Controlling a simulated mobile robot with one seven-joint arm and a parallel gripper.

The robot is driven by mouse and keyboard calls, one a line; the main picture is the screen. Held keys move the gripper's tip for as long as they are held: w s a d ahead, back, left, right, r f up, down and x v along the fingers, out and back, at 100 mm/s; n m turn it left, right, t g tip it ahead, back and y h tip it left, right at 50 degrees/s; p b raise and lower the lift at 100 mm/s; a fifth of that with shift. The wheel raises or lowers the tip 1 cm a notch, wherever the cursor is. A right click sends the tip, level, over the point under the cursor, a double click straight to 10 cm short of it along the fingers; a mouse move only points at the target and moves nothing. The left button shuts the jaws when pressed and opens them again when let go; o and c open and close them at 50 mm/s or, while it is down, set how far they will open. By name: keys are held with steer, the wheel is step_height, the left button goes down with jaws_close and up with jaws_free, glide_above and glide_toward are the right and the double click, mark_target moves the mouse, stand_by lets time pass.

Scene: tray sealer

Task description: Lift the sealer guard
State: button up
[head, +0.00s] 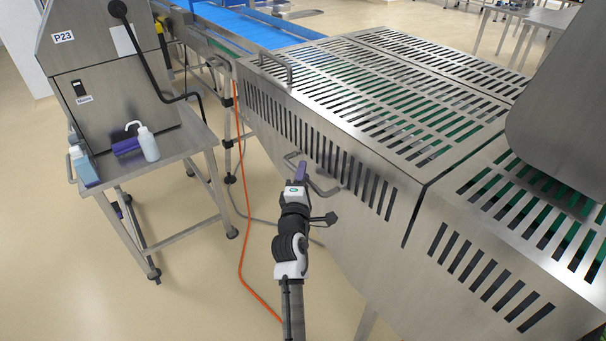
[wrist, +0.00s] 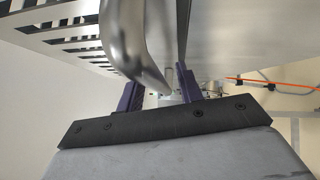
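The sealer guard (head: 395,85) is a slotted stainless-steel cover over the machine, and it looks lowered. A bent steel tube handle (head: 326,189) sticks out from its near side face. My gripper (head: 301,172) is at this handle, low on the side of the guard. In the wrist view the handle tube (wrist: 124,30) comes down from the top and passes in front of and between the two purple fingers (wrist: 160,88). The fingers stand apart, with a visible gap at the right finger. The tube overlaps the left finger, so I cannot tell whether they touch.
A second handle (head: 275,66) sits at the guard's far left edge. A steel side table (head: 170,148) with a control box (head: 100,75) and bottles (head: 148,144) stands left. An orange cable (head: 241,240) lies on the floor. A steel hood (head: 560,110) overhangs at right.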

steer(key=shift+c, duration=0.2)
jaws_close()
steer(key=shift+a+r, duration=0.1)
steer(key=shift+r, duration=0.05)
